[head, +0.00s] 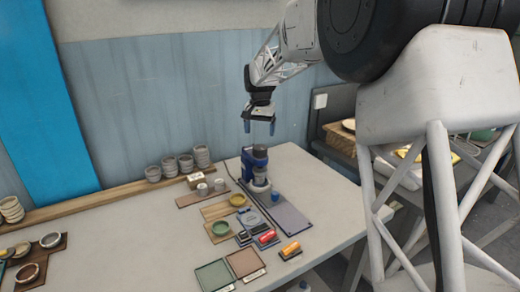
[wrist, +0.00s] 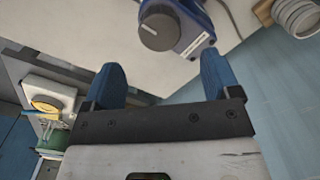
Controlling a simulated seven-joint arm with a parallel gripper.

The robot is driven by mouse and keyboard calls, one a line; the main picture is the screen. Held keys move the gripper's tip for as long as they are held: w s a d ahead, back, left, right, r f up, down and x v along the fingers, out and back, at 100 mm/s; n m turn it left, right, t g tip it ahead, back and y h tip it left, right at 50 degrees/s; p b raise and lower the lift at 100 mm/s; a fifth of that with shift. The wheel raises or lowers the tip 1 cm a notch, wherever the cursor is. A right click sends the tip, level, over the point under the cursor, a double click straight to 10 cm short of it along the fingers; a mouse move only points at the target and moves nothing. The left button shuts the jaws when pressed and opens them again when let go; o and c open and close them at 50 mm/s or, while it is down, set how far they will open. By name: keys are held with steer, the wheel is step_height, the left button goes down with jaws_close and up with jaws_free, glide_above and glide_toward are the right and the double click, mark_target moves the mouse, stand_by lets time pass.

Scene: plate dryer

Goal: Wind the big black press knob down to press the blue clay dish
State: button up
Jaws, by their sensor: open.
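The blue press (head: 248,162) stands on the table near its back edge. Its big dark round knob (wrist: 160,31) shows from above at the top of the wrist view, beside the blue press body (wrist: 196,42). My gripper (head: 259,127) hangs above the press with its fingers pointing down, apart from it. In the wrist view my gripper (wrist: 165,75) is open and empty, its two blue fingers wide apart, with the knob beyond the fingertips. I cannot make out the blue clay dish.
A green dish (head: 220,228) and a yellow dish (head: 237,200) sit on boards left of the press. Red (head: 267,237) and orange (head: 290,249) items lie in front. Stacked grey cups (head: 202,155) stand along the back.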

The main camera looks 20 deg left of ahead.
mark_target(260, 147)
steer(key=shift+f, duration=0.1)
steer(key=shift+f, duration=3.8)
steer(key=c, duration=0.9)
